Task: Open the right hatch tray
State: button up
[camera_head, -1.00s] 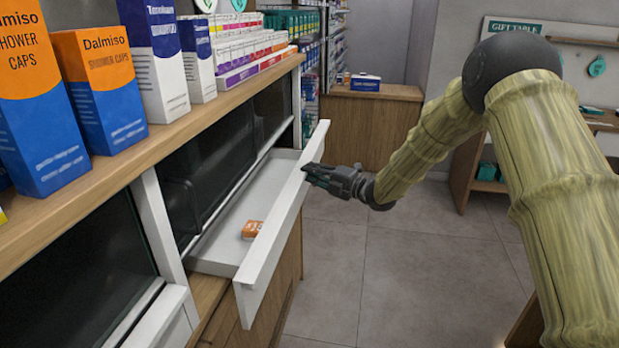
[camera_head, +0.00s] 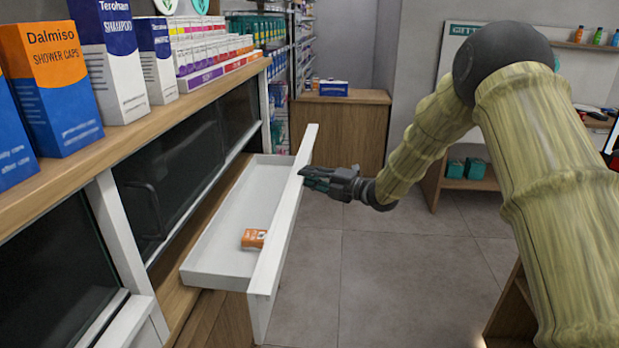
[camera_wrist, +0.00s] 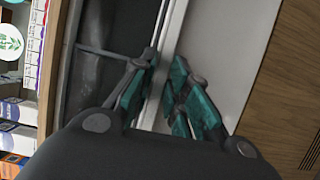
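The hatch tray (camera_head: 225,245) is a shallow white drawer, slid well out from the counter below a dark hatch pane with a handle (camera_head: 143,207). Its tall white front panel (camera_head: 287,215) faces the aisle. A small orange box (camera_head: 254,238) lies inside. My gripper (camera_head: 308,179) is at the far part of this panel, on the aisle side. In the wrist view, my gripper's teal fingers (camera_wrist: 164,62) are close together, one on each side of a pale edge strip, with the white tray surface (camera_wrist: 230,45) beside them. The exact contact is partly hidden.
Boxes of shower caps (camera_head: 58,85) and shampoo (camera_head: 110,60) stand on the wooden shelf (camera_head: 120,155) above the hatches. A wooden counter (camera_head: 345,130) stands at the back. The grey floor (camera_head: 390,270) right of the tray is clear.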

jog(key=o, duration=0.3)
jog(key=v, duration=1.2)
